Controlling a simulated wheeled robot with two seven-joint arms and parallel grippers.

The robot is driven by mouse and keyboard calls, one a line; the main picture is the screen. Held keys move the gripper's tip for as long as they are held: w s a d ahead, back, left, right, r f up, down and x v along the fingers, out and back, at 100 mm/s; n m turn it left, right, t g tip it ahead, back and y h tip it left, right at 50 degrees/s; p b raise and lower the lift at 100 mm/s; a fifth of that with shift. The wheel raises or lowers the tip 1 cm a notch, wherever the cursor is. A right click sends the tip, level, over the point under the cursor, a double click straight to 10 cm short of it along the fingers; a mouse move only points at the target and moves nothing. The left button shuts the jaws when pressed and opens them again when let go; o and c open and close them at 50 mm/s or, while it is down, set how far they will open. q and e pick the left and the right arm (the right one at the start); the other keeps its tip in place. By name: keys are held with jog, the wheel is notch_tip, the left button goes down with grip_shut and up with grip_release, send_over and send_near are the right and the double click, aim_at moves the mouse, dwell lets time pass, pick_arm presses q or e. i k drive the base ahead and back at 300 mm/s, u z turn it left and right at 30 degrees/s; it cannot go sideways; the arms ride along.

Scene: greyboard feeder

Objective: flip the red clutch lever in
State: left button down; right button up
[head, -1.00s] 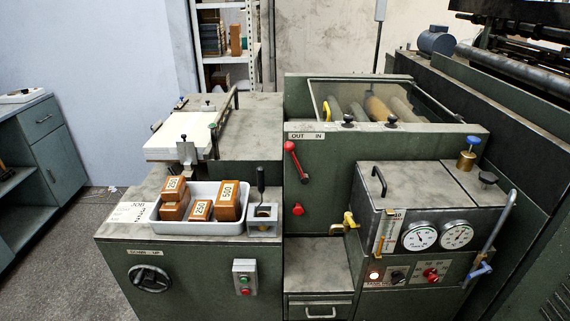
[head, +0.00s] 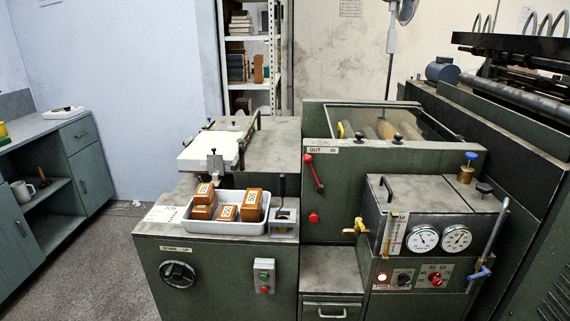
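The lever slants from there down to the right. A separate red knob (head: 313,217) sits lower on the same panel. Neither of my grippers is in view, and nothing touches the lever.
A white tray (head: 209,227) with brown weight blocks stands left of the lever, beside a grey holder (head: 284,229) with an upright black handle. A yellow valve (head: 356,227) and gauge box (head: 409,213) are to the right. Space before the lever looks clear.

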aim_at(308, 159)
jog(key=u, duration=0.85)
jog(key=i, duration=0.8)
jog(key=z, duration=1.85)
